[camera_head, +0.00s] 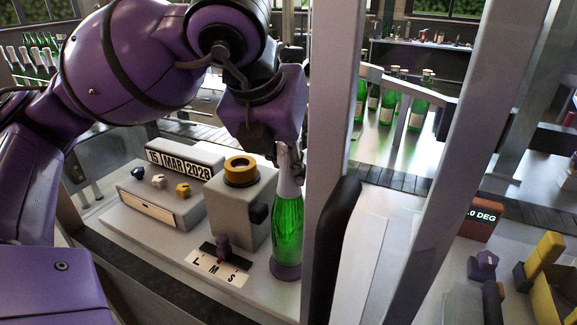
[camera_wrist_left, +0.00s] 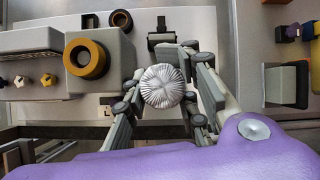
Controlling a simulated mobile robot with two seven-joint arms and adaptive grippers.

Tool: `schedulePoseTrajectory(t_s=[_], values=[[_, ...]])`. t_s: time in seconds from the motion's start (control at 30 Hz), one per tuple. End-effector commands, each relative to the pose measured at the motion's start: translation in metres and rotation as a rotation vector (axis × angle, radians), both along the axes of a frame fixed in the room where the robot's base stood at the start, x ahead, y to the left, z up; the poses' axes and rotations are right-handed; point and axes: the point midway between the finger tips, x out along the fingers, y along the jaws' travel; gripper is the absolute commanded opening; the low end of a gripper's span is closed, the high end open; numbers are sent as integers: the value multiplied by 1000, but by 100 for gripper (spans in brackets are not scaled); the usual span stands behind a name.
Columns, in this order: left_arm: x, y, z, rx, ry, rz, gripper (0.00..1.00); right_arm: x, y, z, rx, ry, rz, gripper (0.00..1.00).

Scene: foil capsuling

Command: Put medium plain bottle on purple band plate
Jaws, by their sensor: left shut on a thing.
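A green bottle (camera_head: 288,232) without a label on its visible side stands upright, with pale foil over its neck. In the left wrist view I see its ribbed foil top (camera_wrist_left: 162,86) from above. My left gripper (camera_head: 284,150) is shut on the bottle's neck, with fingers on both sides of it in the wrist view. A round purple-edged plate (camera_head: 285,272) lies right under the bottle's base. I cannot tell whether the base touches it or hovers just above. The bottle hides most of the plate. My right gripper is not in view.
Left of the bottle stands a grey machine (camera_head: 238,205) with a yellow-black ring on top and an L M S slider (camera_head: 222,248) in front. A dated box (camera_head: 184,160) is behind. A grey post (camera_head: 333,110) and black padded bar (camera_head: 332,240) stand close on the right.

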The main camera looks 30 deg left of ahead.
Motion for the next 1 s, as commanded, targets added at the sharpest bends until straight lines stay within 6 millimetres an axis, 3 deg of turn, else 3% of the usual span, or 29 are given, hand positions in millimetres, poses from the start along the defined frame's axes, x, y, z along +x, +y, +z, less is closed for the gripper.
schedulePoseTrajectory(t_s=[0.13,0.6,0.63,0.7,0.8,1.0], values=[[0,0,-15,-1,-3,1,0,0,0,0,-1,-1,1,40],[1,0,-22,-1,-4,-1,0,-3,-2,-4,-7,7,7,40],[0,0,-23,0,0,-1,28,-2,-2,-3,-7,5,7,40],[0,0,-22,0,0,-1,38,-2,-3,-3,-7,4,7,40],[0,0,-22,0,0,-1,48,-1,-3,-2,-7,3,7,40],[0,0,-22,0,0,-1,48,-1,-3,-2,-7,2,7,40]])
